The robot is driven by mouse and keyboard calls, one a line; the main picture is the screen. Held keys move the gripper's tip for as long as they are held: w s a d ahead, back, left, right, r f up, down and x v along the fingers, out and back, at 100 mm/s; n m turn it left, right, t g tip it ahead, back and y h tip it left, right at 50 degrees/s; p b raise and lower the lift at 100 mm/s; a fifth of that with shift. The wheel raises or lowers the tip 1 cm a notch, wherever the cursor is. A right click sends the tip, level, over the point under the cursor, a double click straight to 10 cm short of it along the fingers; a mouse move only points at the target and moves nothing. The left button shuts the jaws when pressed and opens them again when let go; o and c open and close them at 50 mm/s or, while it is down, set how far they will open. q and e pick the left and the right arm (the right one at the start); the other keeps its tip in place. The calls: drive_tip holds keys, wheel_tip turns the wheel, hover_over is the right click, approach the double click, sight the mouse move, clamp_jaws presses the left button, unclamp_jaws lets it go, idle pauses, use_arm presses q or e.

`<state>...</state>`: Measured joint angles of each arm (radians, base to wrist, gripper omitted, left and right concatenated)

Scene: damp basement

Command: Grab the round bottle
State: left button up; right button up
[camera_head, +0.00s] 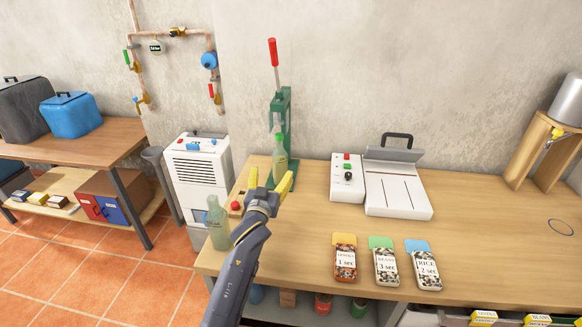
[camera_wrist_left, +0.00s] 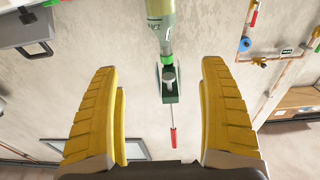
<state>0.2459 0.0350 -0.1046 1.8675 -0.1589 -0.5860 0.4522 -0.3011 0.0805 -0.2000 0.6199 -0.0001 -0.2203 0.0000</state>
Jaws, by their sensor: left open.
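One pale green bottle (camera_head: 280,168) stands upright at the green lever press (camera_head: 287,108) at the back left of the wooden table. In the wrist view this bottle (camera_wrist_left: 161,14) appears upside down at the top, its neck towards the press (camera_wrist_left: 170,92). A second pale green bottle (camera_head: 217,226) stands at the table's left corner, left of my left arm. Which one is round is hard to tell. My left gripper (camera_head: 270,181) is open and empty, in front of the press bottle in the picture. Its yellow fingers (camera_wrist_left: 162,85) are wide apart. My right gripper is out of view.
A white sealing machine (camera_head: 397,190) stands at the back middle of the table (camera_head: 490,235). Three labelled tins (camera_head: 386,268) are near the front edge. A wooden stand (camera_head: 540,160) is at the right. A white dehumidifier (camera_head: 198,175) stands left of the table.

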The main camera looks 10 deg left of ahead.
sight(277, 161)
use_arm(q)
drive_tip(key=shift+n+g+y, duration=0.3)
drive_tip(key=w+f, duration=0.1)
drive_tip(key=w, duration=0.2)
drive_tip(key=w+a+f, duration=0.1)
drive_tip(key=w, duration=0.3)
drive_tip(key=w+f, duration=0.1)
drive_tip(key=w, duration=0.2)
drive_tip(key=shift+w+a, duration=0.25)
drive_tip(key=shift+a, duration=0.1)
drive_tip(key=shift+w+f, duration=0.15)
drive_tip(key=shift+w, duration=2.6)
drive_tip(key=c, duration=1.5)
drive_tip(key=shift+c, duration=0.9)
